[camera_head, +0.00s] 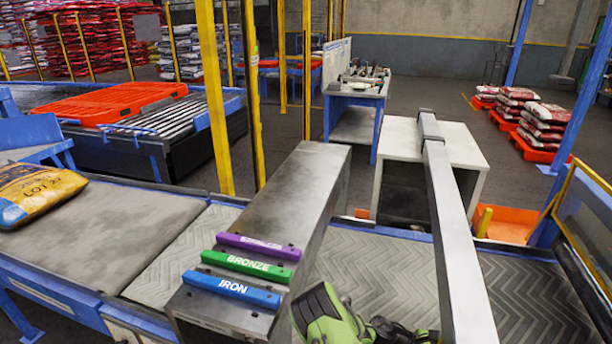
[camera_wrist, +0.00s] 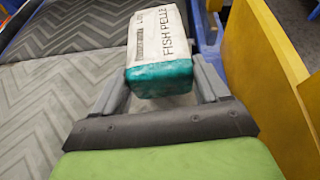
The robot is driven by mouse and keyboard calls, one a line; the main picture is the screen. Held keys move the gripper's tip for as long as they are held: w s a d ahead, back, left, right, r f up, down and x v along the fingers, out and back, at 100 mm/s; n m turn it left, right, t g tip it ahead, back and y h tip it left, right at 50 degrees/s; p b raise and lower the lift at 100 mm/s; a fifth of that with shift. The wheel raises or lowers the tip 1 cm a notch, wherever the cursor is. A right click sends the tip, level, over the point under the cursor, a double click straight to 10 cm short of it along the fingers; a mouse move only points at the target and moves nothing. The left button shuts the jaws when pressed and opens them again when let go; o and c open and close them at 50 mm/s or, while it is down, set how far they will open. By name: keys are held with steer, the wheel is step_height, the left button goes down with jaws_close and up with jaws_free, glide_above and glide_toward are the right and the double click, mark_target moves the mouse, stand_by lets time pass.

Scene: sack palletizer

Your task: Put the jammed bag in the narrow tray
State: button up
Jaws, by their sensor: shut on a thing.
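A white bag with a teal end (camera_wrist: 160,78) and the printed words "FISH PELLE" shows in the wrist view. My gripper (camera_wrist: 162,86) has a grey finger on each side of its near end and is shut on it. The bag lies over or just above the chevron belt's edge, next to a blue frame; I cannot tell if it touches them. In the head view my green gripper end is low in the picture and the bag is hidden. I cannot make out for sure which thing is the narrow tray.
A yellow panel (camera_wrist: 265,75) stands close on the gripper's right. The chevron belt (camera_head: 370,275) runs under a grey housing (camera_head: 290,195) with purple, green and blue labelled bars (camera_head: 232,289). A grey beam (camera_head: 455,240) crosses the belt. A yellow bag (camera_head: 35,192) lies at left. An orange bin (camera_head: 508,224) stands behind.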

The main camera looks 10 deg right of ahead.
steer(key=shift+a+r, duration=0.2)
steer(key=w+a+r+n+t+y, duration=0.35)
steer(key=w+a+n+t, duration=0.2)
steer(key=a, duration=0.35)
steer(key=w+a+r+n+t+y, duration=0.2)
steer(key=w+a+r+n+t, duration=0.2)
steer(key=a+n+t, duration=0.4)
steer(key=w+a+r+n+t+y, duration=0.3)
steer(key=w+a+r+n+t, duration=0.15)
steer(key=a, duration=0.55)
steer(key=s+r+m+g+h+p, duration=0.2)
steer(key=s+r+m+h+p, duration=0.1)
steer(key=r+p, duration=0.3)
steer(key=s+r+m+g+h+p, duration=0.2)
steer(key=s+r+m+h+p, duration=0.1)
steer(key=r+p, duration=0.3)
steer(key=shift+g+h+p, duration=0.35)
steer(key=shift+g+p, duration=0.05)
steer(key=shift+p, duration=0.5)
